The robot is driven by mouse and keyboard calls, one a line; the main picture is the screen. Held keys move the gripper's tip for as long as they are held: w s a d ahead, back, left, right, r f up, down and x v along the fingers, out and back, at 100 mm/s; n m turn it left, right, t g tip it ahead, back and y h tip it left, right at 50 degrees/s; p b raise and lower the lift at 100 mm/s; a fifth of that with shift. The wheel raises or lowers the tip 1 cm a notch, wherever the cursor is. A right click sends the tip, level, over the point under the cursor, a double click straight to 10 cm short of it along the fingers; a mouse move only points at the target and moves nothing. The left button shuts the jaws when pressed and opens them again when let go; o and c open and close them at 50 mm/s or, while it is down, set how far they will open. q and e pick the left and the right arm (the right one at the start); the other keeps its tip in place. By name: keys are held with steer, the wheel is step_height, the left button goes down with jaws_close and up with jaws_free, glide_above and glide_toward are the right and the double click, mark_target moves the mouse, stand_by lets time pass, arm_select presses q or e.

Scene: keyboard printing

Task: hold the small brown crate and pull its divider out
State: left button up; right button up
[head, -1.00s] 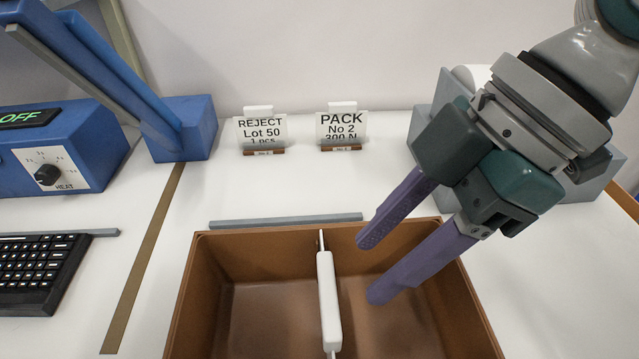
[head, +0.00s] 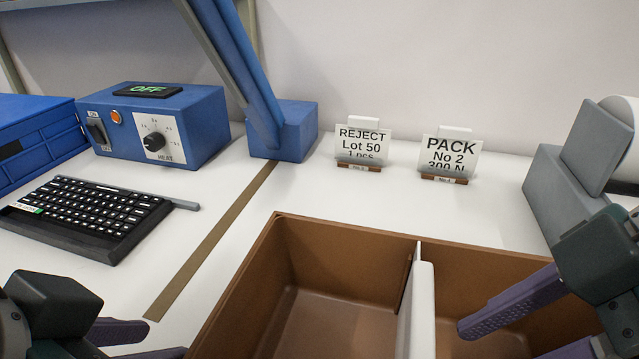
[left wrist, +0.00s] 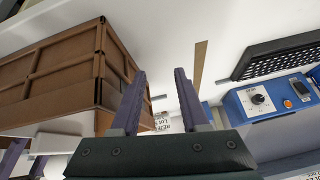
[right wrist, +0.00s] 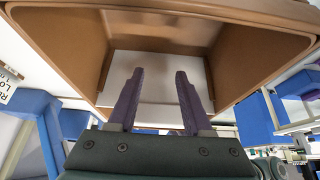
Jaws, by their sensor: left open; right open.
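The brown crate (head: 345,245) stands on the white table at the bottom of the head view, its near part cut off. A white divider (head: 418,300) stands upright across it, making a left and a right compartment. The divider also shows in the right wrist view (right wrist: 158,80), beyond the fingers. My right gripper (head: 500,335) is open and empty over the right compartment. My left gripper (head: 165,340) is open and empty outside the crate, left of its wall. In the left wrist view the crate's ribbed outer side (left wrist: 55,70) is left of the fingers (left wrist: 160,75).
A black keyboard (head: 90,210) and a blue heater box (head: 160,125) stand at the left. A blue lever post (head: 285,130) and REJECT (head: 360,145) and PACK (head: 450,160) cards stand behind the crate. A grey roll holder (head: 560,180) is at the right.

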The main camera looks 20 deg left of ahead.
arm_select(q)
steer(key=w+d+r+m+t+h, duration=0.2)
steer(key=w+d+r+t, duration=0.35)
steer(key=r, duration=0.55)
steer(key=w+d+r+m+t+h, duration=0.1)
steer(key=w+d+r+m+t, duration=0.1)
steer(key=w+r+t, duration=0.65)
steer(key=s+d+r+m+g+h, duration=0.45)
steer(key=d+r+m+h, duration=0.2)
steer(key=m+h, duration=0.3)
steer(key=s+d+r+m+g+h, duration=0.3)
steer(key=d+r+m+g+h, duration=0.25)
steer(key=d+m+h, duration=0.35)
steer(key=s+d+f+m+g+y, duration=0.1)
steer(key=s+d+f+m+g, duration=0.35)
steer(key=m+g, duration=0.55)
steer(key=m+y, duration=0.2)
steer(key=y, duration=1.8)
glide_above(252, 353)
steer(key=shift+n+g, duration=0.25)
steer(key=shift+g, duration=0.05)
steer(key=f, duration=2.1)
steer(key=shift+w+a, duration=0.1)
steer(key=shift+w, duration=0.1)
step_height(252, 353, down, 9)
steer(key=shift+a+r, duration=0.1)
steer(key=shift+r, duration=0.05)
steer(key=shift+f, duration=0.5)
